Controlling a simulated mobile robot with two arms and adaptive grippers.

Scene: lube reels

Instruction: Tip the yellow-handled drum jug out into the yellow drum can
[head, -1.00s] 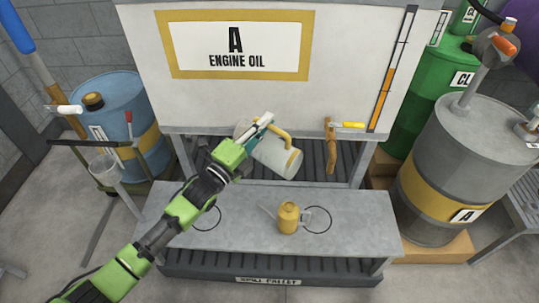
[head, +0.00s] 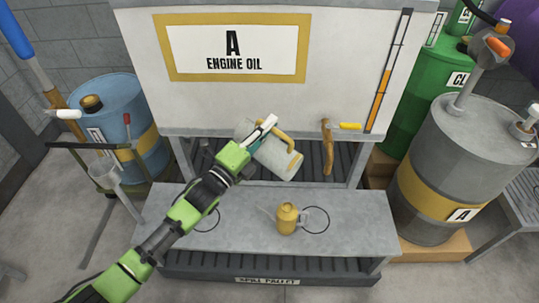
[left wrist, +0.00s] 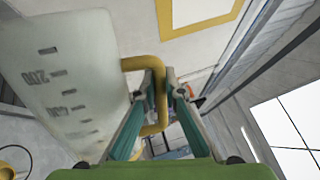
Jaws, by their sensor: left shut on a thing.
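The pale drum jug (head: 274,161) with a yellow handle hangs tilted in front of the white tank, above the back of the bench. My left gripper (head: 264,127) is shut on its handle. In the left wrist view the fingers (left wrist: 160,88) close on the yellow handle, and the jug's graduated wall (left wrist: 62,75) fills the left side. The yellow drum can (head: 287,220), small and with a thin spout to the left, stands upright on the grey bench, below the jug and apart from it. I see no liquid flowing. My right gripper is not in view.
The grey bench (head: 240,238) has ring marks left and right of the can. A tap with a yellow lever (head: 349,126) sticks out of the tank (head: 360,40) right of the jug. A blue drum (head: 130,120) stands left, a grey drum (head: 430,150) right.

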